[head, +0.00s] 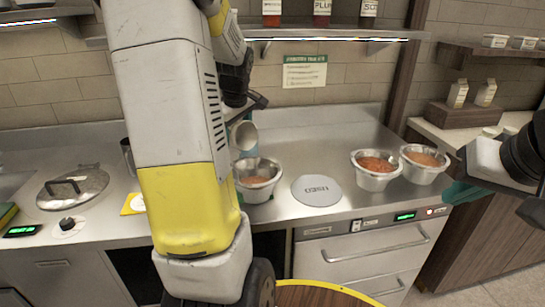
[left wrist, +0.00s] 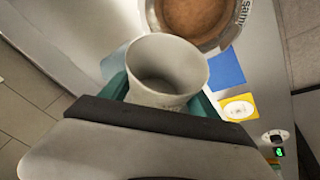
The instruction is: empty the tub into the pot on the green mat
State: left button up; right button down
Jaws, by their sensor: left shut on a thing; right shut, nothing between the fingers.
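My left gripper (left wrist: 160,95) is shut on a pale tub (left wrist: 168,72). In the head view the tub (head: 244,135) is tilted, its mouth turned toward a metal pot (head: 240,190) just below it. The inside of the tub looks pale and I see no sauce in it. The pot holds orange-brown sauce; part of the pot also shows in the left wrist view (left wrist: 228,42). My right gripper (head: 460,191) is shut and empty at the right.
Two more pots of orange-red sauce (head: 375,182) (head: 423,178) stand on the right of the counter. A grey round disc (head: 317,190) lies between. A blue square (left wrist: 227,68) and a yellow one (left wrist: 238,107) lie near the pot. A lid (head: 73,187) lies at left.

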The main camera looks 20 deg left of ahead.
aim_at(242, 146)
pick_arm(q)
jog(key=shift+s+d+r+y, duration=0.1)
jog(key=shift+d+r+y, duration=0.15)
jog(key=shift+y, duration=0.15)
jog(key=shift+s+d+r+m+t+y+p, duration=0.15)
jog(key=shift+d+r+t+y+p, duration=0.2)
jog(key=shift+y, duration=0.4)
jog(key=shift+s+d+r+m+t+y+p, duration=0.1)
jog(key=shift+d+r+t+y+p, duration=0.15)
jog(key=shift+t+y, duration=0.4)
jog(key=shift+s+d+r+m+t+y+p, duration=0.15)
jog(key=shift+d+r+t+y+p, duration=0.2)
jog(key=shift+y, duration=0.55)
jog(key=shift+w+a+f+g+h, duration=0.2)
jog(key=shift+a+g+h, duration=0.15)
jog(key=shift+h, duration=0.2)
jog(key=shift+w+a+f+g+h, duration=0.1)
jog(key=shift+a+f+g+h, duration=0.15)
jog(key=shift+h, duration=0.3)
jog(key=shift+a+f+n+g+h, duration=0.2)
jog(key=shift+f+n+g+h, duration=0.1)
jog(key=shift+h, duration=0.3)
